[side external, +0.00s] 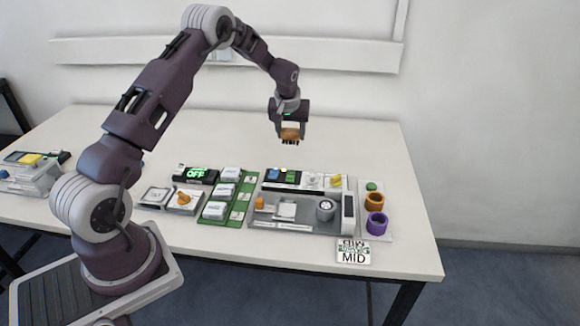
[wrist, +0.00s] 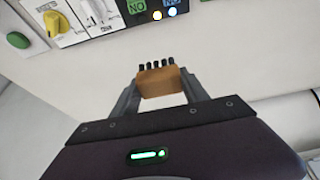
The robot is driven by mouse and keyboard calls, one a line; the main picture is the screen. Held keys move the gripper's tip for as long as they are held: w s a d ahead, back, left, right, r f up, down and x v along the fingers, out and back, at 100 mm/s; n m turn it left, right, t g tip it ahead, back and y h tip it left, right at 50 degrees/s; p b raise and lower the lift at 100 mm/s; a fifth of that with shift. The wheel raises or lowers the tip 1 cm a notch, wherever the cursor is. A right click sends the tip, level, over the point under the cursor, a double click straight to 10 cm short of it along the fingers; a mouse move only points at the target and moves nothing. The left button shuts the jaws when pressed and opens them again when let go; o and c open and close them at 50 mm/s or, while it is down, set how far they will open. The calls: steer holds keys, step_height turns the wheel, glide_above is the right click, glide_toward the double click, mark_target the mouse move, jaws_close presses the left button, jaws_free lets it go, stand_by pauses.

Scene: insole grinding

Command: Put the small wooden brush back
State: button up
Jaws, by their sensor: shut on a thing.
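The small wooden brush (side external: 290,134) is held between the fingers of my gripper (side external: 290,130), well above the table and behind the grey work tray. Its dark bristles point down in the side view. In the wrist view the brush (wrist: 161,82) shows as an orange-brown block with a row of black bristle tufts, with a finger of my gripper (wrist: 160,90) on each side. The grey tray (side external: 290,222) on the table holds a small orange block (side external: 260,203), a flat white piece (side external: 285,210) and a grey round cup (side external: 325,210).
A panel with a yellow knob (side external: 336,181) stands behind the tray. Orange (side external: 376,200) and purple (side external: 376,224) rings stand at its right, with a MID card (side external: 353,252) in front. A green rack (side external: 230,205) and a display reading OFF (side external: 196,174) are left. The table's back is clear.

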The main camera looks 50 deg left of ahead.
steer(key=f, duration=0.9)
steer(key=shift+w+a+f, duration=0.15)
steer(key=shift+a+f, duration=0.2)
steer(key=shift+a, duration=0.05)
steer(key=o, duration=1.4)
steer(key=shift+f, duration=0.1)
steer(key=shift+o, duration=0.2)
